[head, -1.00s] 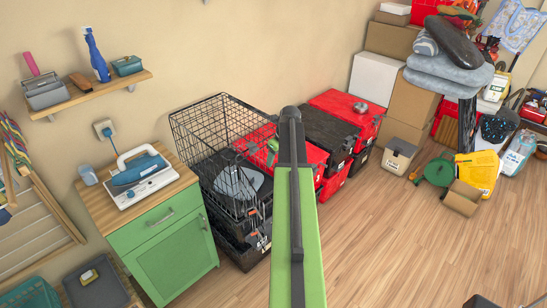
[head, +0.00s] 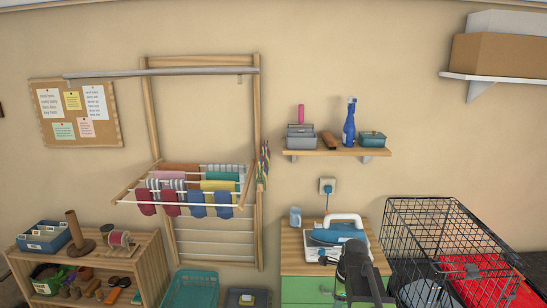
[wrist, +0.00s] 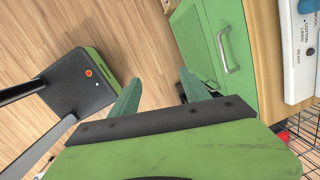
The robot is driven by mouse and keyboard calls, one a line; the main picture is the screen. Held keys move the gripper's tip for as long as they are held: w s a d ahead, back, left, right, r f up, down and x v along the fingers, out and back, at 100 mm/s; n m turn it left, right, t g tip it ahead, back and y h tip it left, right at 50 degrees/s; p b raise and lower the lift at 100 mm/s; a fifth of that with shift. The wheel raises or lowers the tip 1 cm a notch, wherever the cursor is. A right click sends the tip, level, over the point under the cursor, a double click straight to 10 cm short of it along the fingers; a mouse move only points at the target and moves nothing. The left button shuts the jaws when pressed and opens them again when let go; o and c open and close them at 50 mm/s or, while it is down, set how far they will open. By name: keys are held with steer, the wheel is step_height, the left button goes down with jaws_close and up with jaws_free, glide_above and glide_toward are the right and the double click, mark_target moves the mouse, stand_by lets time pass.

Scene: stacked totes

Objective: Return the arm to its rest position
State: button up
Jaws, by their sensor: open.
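My gripper (wrist: 160,92) shows in the wrist view with its two green fingers spread apart and nothing between them. It hangs over the wooden floor, near the front of the green cabinet (wrist: 233,45). In the head view, a dark and green part of my arm stands at the bottom, in front of the cabinet and the iron (head: 336,234). My gripper's fingers cannot be made out in the head view. My own dark base shows at the left of the wrist view.
A black wire crate (head: 420,215) with a red tote (head: 480,280) behind its bars stands right of the cabinet. A drying rack (head: 258,150) leans on the wall, with a teal basket (head: 195,290) below. A low wooden shelf (head: 150,255) stands left. Bare floor (wrist: 120,40) shows in the wrist view.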

steer(key=s+a+f+n, duration=0.1)
steer(key=s+a+n, duration=0.2)
steer(key=n, duration=0.7)
steer(key=s+a+n+g+h, duration=0.1)
steer(key=s+a+n, duration=0.2)
steer(key=s+n, duration=0.4)
steer(key=n, duration=0.4)
steer(key=shift+s+a+f+g, duration=0.15)
steer(key=shift+s+f+g, duration=0.05)
steer(key=shift+f+g, duration=0.15)
